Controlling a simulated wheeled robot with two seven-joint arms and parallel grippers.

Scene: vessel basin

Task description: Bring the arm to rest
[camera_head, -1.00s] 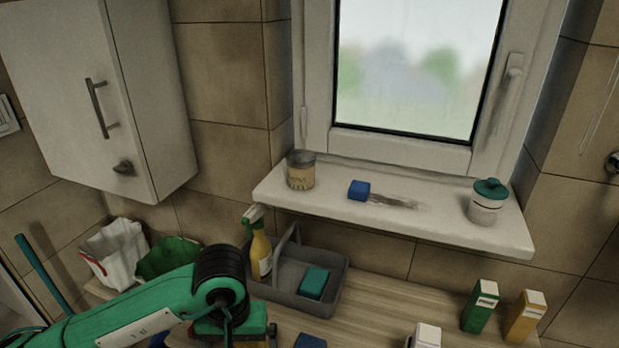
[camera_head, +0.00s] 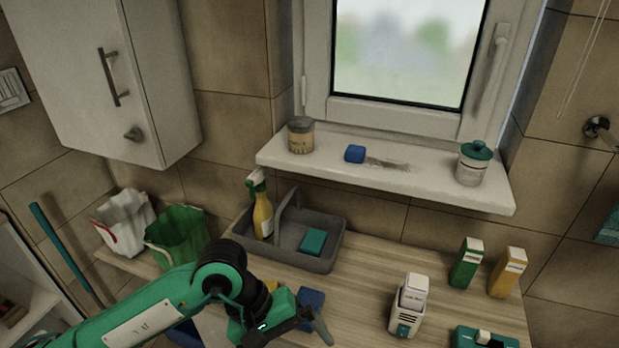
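My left arm, green with black joints, comes in from the lower left. Its gripper (camera_head: 318,326) is low over the front of the wooden counter (camera_head: 365,285), at the bottom of the picture. The fingers are partly cut off and dark, so I cannot tell whether they are open or shut. A blue item (camera_head: 312,298) lies just behind the gripper; whether they touch is unclear. My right gripper does not show.
A grey caddy (camera_head: 325,262) holds a yellow spray bottle (camera_head: 262,215) and a green sponge (camera_head: 312,242). A white dispenser (camera_head: 407,312), a green carton (camera_head: 466,264) and a yellow carton (camera_head: 507,273) stand to the right. The sill (camera_head: 430,185) holds a tin, blue sponge and jar.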

